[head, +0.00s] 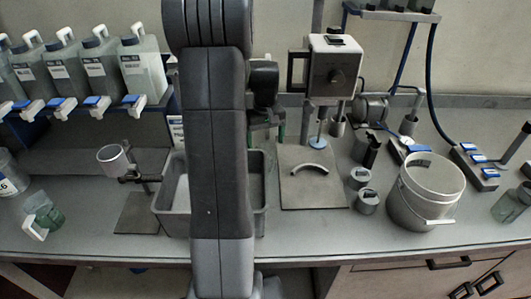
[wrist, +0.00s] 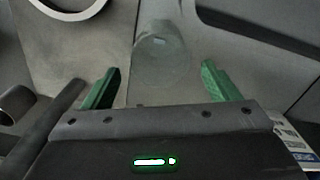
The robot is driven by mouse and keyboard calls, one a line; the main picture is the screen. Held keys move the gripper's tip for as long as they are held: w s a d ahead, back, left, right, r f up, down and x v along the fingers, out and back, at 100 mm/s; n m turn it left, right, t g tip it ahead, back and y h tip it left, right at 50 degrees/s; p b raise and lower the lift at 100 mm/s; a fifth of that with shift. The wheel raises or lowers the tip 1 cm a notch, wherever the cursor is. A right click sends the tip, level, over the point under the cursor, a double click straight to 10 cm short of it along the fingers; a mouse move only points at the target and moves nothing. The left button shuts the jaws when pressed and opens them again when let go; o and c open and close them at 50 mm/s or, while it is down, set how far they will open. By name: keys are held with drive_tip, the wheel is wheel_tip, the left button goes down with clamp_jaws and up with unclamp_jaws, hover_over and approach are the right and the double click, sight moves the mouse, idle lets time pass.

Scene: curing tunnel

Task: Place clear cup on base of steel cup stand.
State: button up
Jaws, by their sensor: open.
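The clear cup (wrist: 162,60) shows in the wrist view as a see-through round shape between and just beyond my fingertips. I cannot pick it out in the head view, where my arm blocks the middle. My gripper (wrist: 161,67) is open, with its two green fingers apart on either side of the cup and nothing clamped. In the head view the fingers (head: 266,137) show partly, right of my arm above the bench. The steel cup stand (head: 138,182) is at the left, holding a pale cup (head: 113,158) above its flat dark base (head: 137,216). That base looks bare.
A grey tub (head: 168,212) stands partly behind my arm. Right of it is a machine (head: 333,68) over a flat plate (head: 325,195) with a curved piece. A white bucket (head: 428,190) stands further right. Several jugs (head: 145,70) line the back left.

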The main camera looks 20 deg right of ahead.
sight(267, 160)
drive_tip(key=shift+o, duration=0.5)
wheel_tip(267, 160, up, 4)
drive_tip(key=shift+f, duration=0.2)
drive_tip(key=f, duration=0.8)
drive_tip(key=s+f, duration=0.1)
drive_tip(key=f, duration=0.3)
drive_tip(key=c, duration=1.1)
drive_tip(key=shift+c, duration=0.2)
